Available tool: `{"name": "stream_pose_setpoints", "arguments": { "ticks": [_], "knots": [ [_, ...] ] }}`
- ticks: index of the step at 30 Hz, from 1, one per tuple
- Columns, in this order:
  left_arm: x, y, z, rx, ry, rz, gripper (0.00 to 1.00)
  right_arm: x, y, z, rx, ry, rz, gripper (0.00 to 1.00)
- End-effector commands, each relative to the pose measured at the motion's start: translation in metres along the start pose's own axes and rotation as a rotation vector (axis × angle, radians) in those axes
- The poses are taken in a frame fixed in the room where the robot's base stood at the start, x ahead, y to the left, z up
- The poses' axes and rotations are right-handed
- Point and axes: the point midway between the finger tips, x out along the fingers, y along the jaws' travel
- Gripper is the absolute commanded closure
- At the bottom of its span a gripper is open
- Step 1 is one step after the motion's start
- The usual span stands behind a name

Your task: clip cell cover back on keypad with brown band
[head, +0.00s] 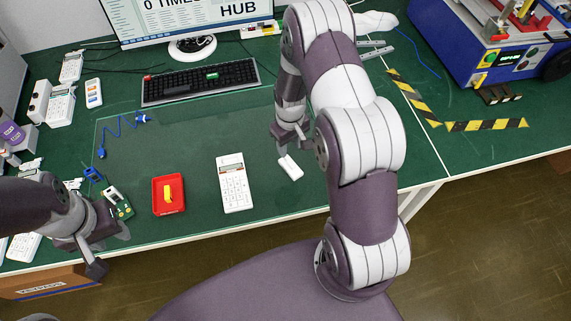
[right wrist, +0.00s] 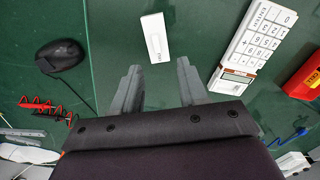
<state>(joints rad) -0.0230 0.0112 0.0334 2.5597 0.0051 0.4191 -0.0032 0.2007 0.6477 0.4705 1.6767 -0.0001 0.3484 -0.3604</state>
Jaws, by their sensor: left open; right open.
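The white keypad with a brown band by its display (head: 234,184) lies on the green mat, buttons up. It also shows at upper right in the right wrist view (right wrist: 262,38). A small white cover (head: 290,167) lies to its right on the mat. In the right wrist view the cover (right wrist: 155,38) lies just beyond and between the fingertips, untouched. My right gripper (right wrist: 157,68) is open and empty; in the head view it is just above the cover. My left gripper (head: 109,250) is open and empty at the table's front left edge.
A red tray (head: 157,207) with a yellow item stands left of the keypad. A green board (head: 124,211) lies near my left gripper. A keyboard (head: 200,82) and monitor are behind. A black mouse (right wrist: 60,56) lies left of the cover in the right wrist view.

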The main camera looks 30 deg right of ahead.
Motion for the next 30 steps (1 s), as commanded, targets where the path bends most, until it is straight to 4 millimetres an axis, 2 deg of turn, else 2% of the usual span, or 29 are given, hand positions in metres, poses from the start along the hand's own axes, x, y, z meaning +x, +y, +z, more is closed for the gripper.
{"name": "stream_pose_setpoints", "arguments": {
  "ticks": [3, 10, 15, 18, 23, 24, 27, 30],
  "knots": [
    [-0.006, 0.000, -0.001, 0.000, 0.000, 0.000, 0.58, 0.024, 0.000, 0.000, 0.001, -0.002, -0.001, 0.57],
    [-0.016, 0.000, -0.002, 0.000, 0.000, 0.000, 0.58, 0.053, 0.001, 0.000, 0.002, -0.001, 0.000, 0.57],
    [-0.024, 0.000, -0.003, 0.000, 0.000, 0.000, 0.58, 0.085, 0.003, -0.001, 0.002, -0.001, -0.001, 0.57],
    [-0.024, 0.000, -0.003, 0.000, 0.000, 0.000, 0.58, 0.093, 0.003, -0.002, 0.002, 0.001, 0.000, 0.57],
    [-0.023, 0.000, -0.003, 0.000, 0.000, 0.000, 0.58, 0.095, 0.004, -0.002, 0.002, 0.002, 0.001, 0.57],
    [-0.023, 0.000, -0.003, 0.000, 0.000, 0.000, 0.58, 0.095, 0.004, -0.002, 0.002, 0.002, 0.001, 0.61],
    [-0.023, 0.000, -0.003, 0.000, 0.000, 0.000, 0.58, 0.094, 0.004, -0.002, 0.002, 0.002, 0.001, 0.90],
    [-0.023, 0.000, -0.003, 0.000, 0.000, 0.000, 0.58, 0.094, 0.004, -0.002, 0.003, 0.002, 0.001, 0.90]
  ]
}}
